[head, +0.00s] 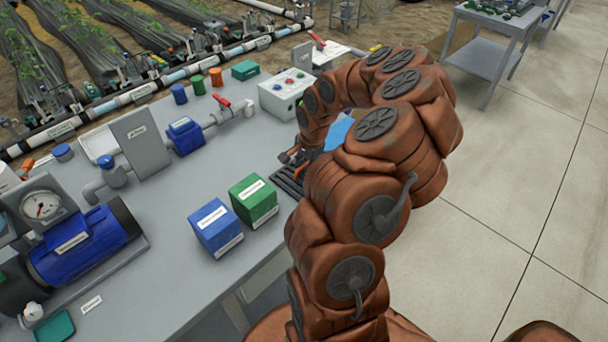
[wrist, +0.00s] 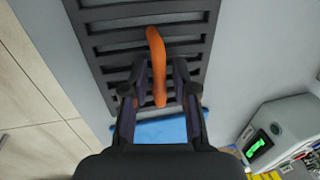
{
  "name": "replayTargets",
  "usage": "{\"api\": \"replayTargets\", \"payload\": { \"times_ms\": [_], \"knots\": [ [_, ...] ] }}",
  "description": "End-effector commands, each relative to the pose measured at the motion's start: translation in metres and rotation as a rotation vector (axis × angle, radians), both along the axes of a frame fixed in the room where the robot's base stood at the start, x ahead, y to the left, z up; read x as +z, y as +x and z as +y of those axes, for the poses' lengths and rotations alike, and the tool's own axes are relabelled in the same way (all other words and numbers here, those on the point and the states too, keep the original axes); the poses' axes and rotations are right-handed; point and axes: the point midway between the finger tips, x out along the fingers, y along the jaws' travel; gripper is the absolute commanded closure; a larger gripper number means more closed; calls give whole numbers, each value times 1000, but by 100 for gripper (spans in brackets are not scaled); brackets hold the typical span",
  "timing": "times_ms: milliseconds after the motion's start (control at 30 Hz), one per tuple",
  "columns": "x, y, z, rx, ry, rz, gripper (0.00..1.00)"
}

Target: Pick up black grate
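The black grate (wrist: 105,45) is a slatted rectangle lying flat on the grey bench top near its edge, filling the upper middle of the wrist view. In the head view the grate (head: 288,184) shows only in part, the rest hidden behind my arm. My gripper (wrist: 159,65) is over the grate with its two fingers apart. An orange elongated piece (wrist: 157,50) lies over the slats, between the fingers, with small gaps on both sides. I cannot tell whether the fingertips touch the grate.
A blue flat thing (wrist: 150,132) is by the grate's near end. Green (head: 254,201) and blue (head: 216,228) boxes stand left of the grate. A control box (head: 286,95) with buttons stands behind. Pipes and a blue pump (head: 85,245) occupy the bench's left.

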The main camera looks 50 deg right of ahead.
Motion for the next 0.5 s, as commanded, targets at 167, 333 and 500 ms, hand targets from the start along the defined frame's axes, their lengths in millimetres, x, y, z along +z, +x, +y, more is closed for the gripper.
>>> {"api": "replayTargets", "payload": {
  "times_ms": [167, 333, 500],
  "knots": [
    [0, 0, 0, 0, 0, 0, 94],
    [0, 0, 0, 0, 0, 0, 100],
    [0, 0, 0, 0, 0, 0, 100]
  ]
}}
